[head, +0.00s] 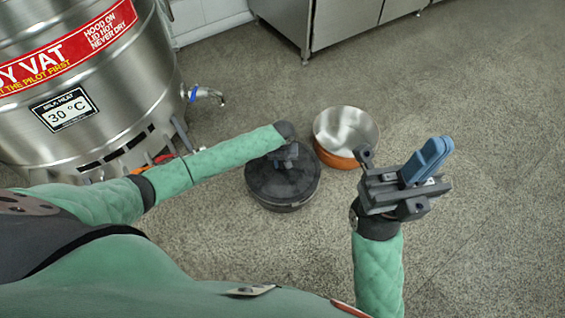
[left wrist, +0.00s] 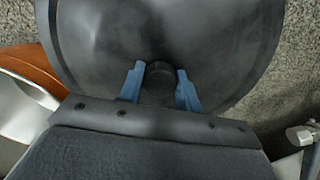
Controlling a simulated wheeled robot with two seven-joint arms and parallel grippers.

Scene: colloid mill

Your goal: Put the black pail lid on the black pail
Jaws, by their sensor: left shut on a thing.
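The black pail lid (head: 265,183) is a dark round disc with a knob, seen from above on the floor side of the room. It fills the top of the left wrist view (left wrist: 220,50). My left gripper (head: 286,160) is shut on the lid's knob; its blue fingers (left wrist: 161,90) stand on both sides of the knob in the left wrist view. The black pail (head: 285,208) shows only as a dark side below the lid's near edge. I cannot tell whether the lid is seated or just above it. My right gripper (head: 428,160) is empty, its blue fingers together.
An open steel pail with an orange base (head: 345,130) stands close to the right of the lid. A large steel vat (head: 130,140) with a tap (head: 205,95) is at the left. Steel cabinets (head: 345,20) stand at the back. The floor at the right is clear.

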